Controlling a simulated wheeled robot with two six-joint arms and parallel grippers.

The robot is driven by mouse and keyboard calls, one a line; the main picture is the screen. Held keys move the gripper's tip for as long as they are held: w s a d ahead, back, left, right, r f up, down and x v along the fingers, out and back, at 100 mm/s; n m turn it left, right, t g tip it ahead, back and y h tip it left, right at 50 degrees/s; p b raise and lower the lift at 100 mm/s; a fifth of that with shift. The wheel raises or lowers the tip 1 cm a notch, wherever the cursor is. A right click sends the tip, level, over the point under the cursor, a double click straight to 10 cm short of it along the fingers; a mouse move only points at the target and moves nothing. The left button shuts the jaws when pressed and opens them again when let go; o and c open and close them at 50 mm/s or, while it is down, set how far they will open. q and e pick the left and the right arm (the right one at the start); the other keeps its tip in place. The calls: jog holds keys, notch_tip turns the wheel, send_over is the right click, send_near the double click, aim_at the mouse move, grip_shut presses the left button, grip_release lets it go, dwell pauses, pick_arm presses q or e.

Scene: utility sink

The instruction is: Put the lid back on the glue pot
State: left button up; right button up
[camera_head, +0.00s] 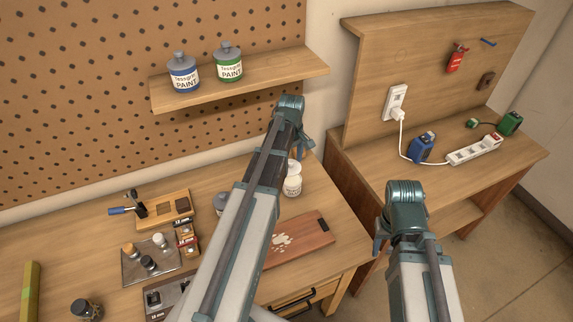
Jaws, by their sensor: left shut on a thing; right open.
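A small whitish jar (292,186), which looks like the glue pot, stands upright on the workbench behind the wooden board. My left arm covers its left side. My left gripper (302,147) is just above the jar, shut on what seems to be the lid. The held piece is mostly hidden, and I cannot tell whether it touches the jar. My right gripper (379,243) is open and empty, in front of the gap right of the workbench.
A reddish board (308,237) with pale splatters lies on the workbench (342,222). Tools and small bottles crowd its left part. Two paint pots stand on the shelf (270,72) above. A side bench (490,165) at right holds a power strip (474,150).

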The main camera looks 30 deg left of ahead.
aim_at(292, 179)
pick_arm(q)
jog(key=shift+w+d+r, duration=0.15)
jog(key=shift+w+r, duration=0.05)
jog(key=shift+w, duration=0.3)
pick_arm(e)
jog(key=shift+w+d+r, duration=0.1)
jog(key=shift+w+r, duration=0.05)
jog(key=shift+w, duration=0.25)
pick_arm(q)
jog(key=shift+f, duration=0.1)
notch_tip(292, 179, down, 6)
jog(key=b, duration=0.6)
jog(key=shift+f, duration=0.15)
pick_arm(e)
notch_tip(292, 179, down, 6)
jog(key=shift+f, duration=0.25)
pick_arm(q)
jog(key=shift+f+b, duration=0.15)
jog(key=shift+b, duration=0.2)
pick_arm(e)
jog(key=shift+f, duration=0.1)
dwell(0.4)
pick_arm(q)
jog(key=o, duration=1)
